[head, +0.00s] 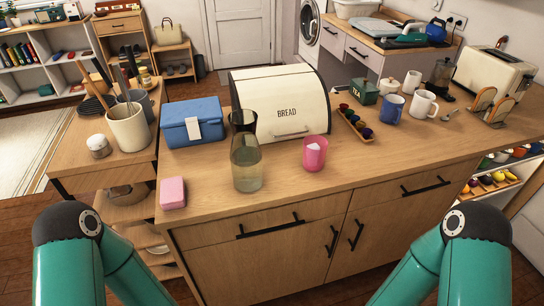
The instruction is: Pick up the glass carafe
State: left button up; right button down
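The glass carafe (246,158) stands upright on the wooden counter, in front of the bread box. It is clear glass, dark towards the top, with pale liquid in its lower part. The bread box is partly behind it. My two teal arms come in at the lower left and lower right edges, but neither gripper is in the picture. Nothing hides the carafe.
Mugs (424,105) and a toaster (494,74) stand further right. The front counter right of the pink cup is clear.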

aim_at(246, 152)
jog(key=k, duration=0.9)
jog(key=z, duration=0.3)
jog(key=i, duration=1.45)
jog(key=z, duration=0.25)
